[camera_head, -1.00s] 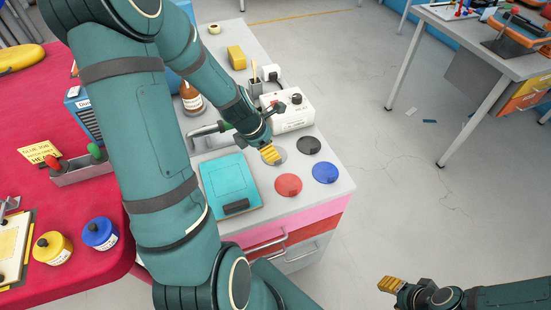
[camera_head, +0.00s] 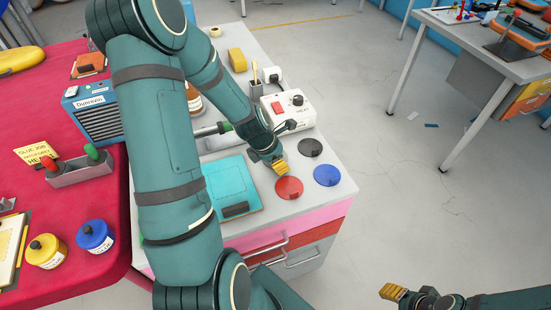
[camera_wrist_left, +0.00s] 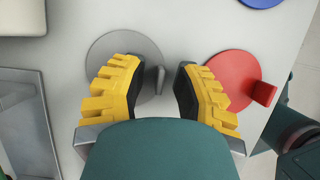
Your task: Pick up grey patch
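The grey patch (camera_wrist_left: 110,48) is a flat disc with an upright tab, lying on the light worktop in the left wrist view. My left gripper (camera_wrist_left: 161,92) is open over it, its yellow fingers on either side of the tab with gaps showing. In the head view my left gripper (camera_head: 277,165) covers most or all of the grey patch. My right gripper (camera_head: 393,292) hangs over the floor at the lower right, away from the worktop; its finger gap cannot be made out.
The red patch (camera_head: 289,188) lies close beside my left gripper, with the blue patch (camera_head: 327,175) and black patch (camera_head: 311,147) nearby. A teal board (camera_head: 228,183) lies to the left. A white heat box (camera_head: 288,108) stands behind. Open floor lies to the right.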

